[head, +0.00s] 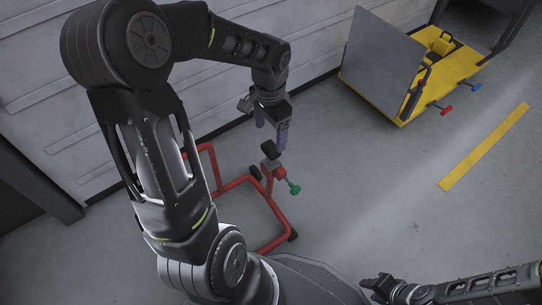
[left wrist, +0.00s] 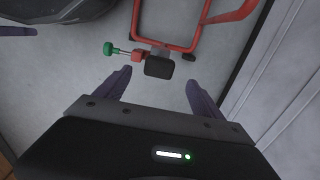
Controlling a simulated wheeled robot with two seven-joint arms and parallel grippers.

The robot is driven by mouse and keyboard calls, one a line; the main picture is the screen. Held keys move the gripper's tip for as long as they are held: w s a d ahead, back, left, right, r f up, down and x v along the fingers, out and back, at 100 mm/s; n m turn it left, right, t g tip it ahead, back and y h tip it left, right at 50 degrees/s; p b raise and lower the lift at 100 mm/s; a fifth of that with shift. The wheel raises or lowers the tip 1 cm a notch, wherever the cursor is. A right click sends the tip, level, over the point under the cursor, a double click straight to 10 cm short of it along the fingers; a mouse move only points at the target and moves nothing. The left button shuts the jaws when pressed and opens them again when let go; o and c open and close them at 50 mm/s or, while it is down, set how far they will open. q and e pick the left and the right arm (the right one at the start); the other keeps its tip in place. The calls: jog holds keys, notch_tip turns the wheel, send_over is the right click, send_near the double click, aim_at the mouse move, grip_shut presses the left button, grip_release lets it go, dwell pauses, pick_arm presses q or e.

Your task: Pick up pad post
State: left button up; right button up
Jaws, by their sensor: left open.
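The pad post, a black square pad (head: 268,148) on a red mount with a green-knobbed screw (head: 294,188), is fitted to a red tubular stand (head: 240,184) on the floor. My left gripper (head: 271,138) points down just above the pad, with its fingers apart and nothing between them. In the left wrist view the pad (left wrist: 159,67) lies ahead of the gap between the fingertips (left wrist: 157,90), roughly centred, not visibly touched. My right gripper (head: 376,286) is low at the bottom right, far from the stand; its jaws are too unclear to judge.
A yellow motorcycle lift (head: 455,66) with a grey upright plate (head: 383,62) and red and blue knobs stands at the back right. A pale panelled wall (head: 40,90) runs close behind the stand. A yellow stripe (head: 484,146) marks the otherwise clear floor at right.

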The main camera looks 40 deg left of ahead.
aim_at(271, 147)
pick_arm(q)
jog(key=shift+f+b, duration=0.55)
jog(key=shift+f, duration=0.8)
notch_tip(271, 147, down, 4)
jog(key=b, duration=0.3)
jog(key=shift+f, duration=0.65)
jog(key=shift+r, duration=0.1)
jog(key=c, duration=1.6)
notch_tip(271, 147, up, 10)
jog(key=p, duration=0.4)
